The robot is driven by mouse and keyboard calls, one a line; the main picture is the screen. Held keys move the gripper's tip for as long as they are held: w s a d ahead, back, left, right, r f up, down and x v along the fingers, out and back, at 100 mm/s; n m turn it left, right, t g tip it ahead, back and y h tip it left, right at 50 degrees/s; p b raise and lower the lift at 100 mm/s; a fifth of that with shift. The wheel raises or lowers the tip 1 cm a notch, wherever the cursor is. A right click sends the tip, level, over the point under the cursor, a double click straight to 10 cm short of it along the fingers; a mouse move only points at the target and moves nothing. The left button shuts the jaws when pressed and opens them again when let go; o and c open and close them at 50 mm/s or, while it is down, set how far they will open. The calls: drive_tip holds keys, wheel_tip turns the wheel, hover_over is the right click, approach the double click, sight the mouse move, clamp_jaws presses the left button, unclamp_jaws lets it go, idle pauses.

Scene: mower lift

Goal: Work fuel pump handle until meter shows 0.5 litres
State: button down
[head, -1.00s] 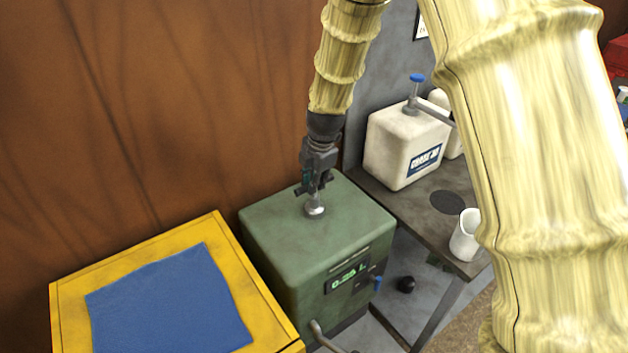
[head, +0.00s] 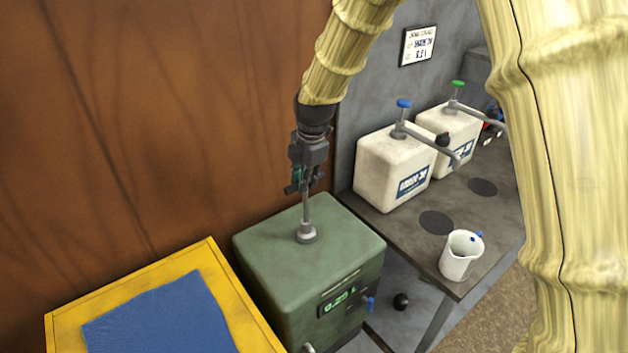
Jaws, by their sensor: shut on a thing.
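The green fuel pump box (head: 300,255) stands on the floor between the yellow cabinet and the grey bench. A metal pump rod (head: 306,215) rises upright from its top, with a long length showing. My gripper (head: 303,185) is shut on the handle at the rod's upper end, and the fingers hide most of the handle. The meter (head: 341,302) on the box's front glows green and appears to read 0.25 L, though the digits are small. A blue lever (head: 370,303) sits beside the meter.
The yellow cabinet (head: 60,322) with a blue cloth (head: 155,318) is at the left. On the grey bench (head: 385,220) stand two white pump jugs (head: 385,175) (head: 455,138) and a white beaker (head: 458,262). A brown wall (head: 150,110) is behind. A sign (head: 418,46) hangs at the back.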

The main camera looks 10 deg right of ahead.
drive_tip(key=shift+w+r, duration=0.2)
drive_tip(key=shift+r, duration=0.1)
drive_tip(key=c, duration=1.5)
unclamp_jaws()
drive_tip(key=shift+o, duration=0.9)
drive_tip(key=shift+s, duration=0.2)
wheel_tip(320, 180, up, 12)
drive_tip(key=s+d, duration=0.1)
drive_tip(key=s, duration=0.1)
drive_tip(key=shift+f, duration=0.15)
drive_tip(key=shift+d, duration=0.1)
